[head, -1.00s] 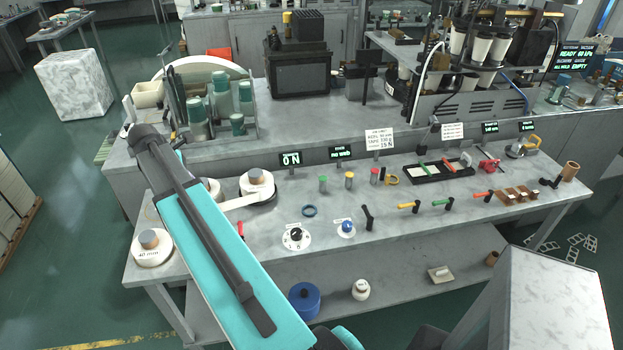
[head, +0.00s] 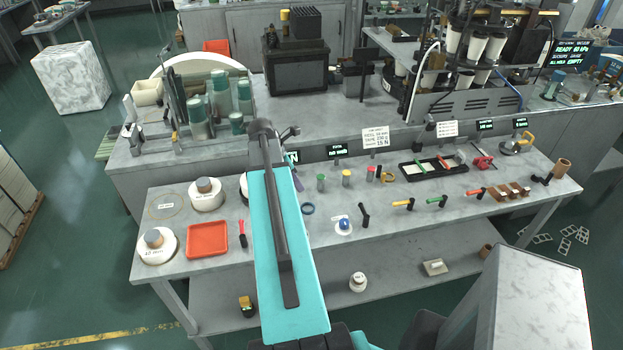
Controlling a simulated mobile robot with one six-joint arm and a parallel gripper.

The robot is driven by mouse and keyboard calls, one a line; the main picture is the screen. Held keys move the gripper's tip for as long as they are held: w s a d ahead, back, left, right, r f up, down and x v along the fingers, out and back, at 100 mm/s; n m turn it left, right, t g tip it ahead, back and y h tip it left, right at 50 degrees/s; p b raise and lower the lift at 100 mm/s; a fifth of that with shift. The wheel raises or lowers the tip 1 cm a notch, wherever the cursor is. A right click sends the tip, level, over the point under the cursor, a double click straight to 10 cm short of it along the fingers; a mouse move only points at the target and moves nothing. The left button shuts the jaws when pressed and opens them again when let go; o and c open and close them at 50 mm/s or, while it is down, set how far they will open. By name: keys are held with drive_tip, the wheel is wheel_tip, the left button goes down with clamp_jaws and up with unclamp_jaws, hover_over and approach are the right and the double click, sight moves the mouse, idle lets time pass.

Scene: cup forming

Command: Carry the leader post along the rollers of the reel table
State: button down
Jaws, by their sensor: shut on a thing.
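My turquoise arm link stands across the reel table (head: 440,212) and hides part of its left half. My gripper is hidden behind it, with only dark wrist-side parts of my arm showing at its upper end. I cannot make out the leader post. A white reel (head: 206,199) and another white reel (head: 156,250) sit at the table's left end. A sliver of a further reel (head: 243,187) shows at my arm's left edge; the rest is hidden. Small upright posts with green (head: 321,183), yellow (head: 346,178) and red (head: 370,174) tops stand right of my arm.
An orange tray (head: 207,239) and a red-handled tool (head: 243,235) lie left of my arm. A blue knob (head: 344,225), black lever (head: 364,215) and several coloured handles line the front right. Signs and displays stand along the back edge. A teal-bottle rack (head: 220,100) stands behind.

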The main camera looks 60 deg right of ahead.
drive_tip(key=s, duration=0.1)
drive_tip(key=s+d, duration=0.1)
drive_tip(key=s, duration=0.1)
drive_tip(key=s+d, duration=0.1)
drive_tip(key=shift+s+d+f+p, duration=0.15)
drive_tip(key=shift+s+d+p, duration=0.1)
drive_tip(key=shift+s+p, duration=0.1)
drive_tip(key=shift+f, duration=0.1)
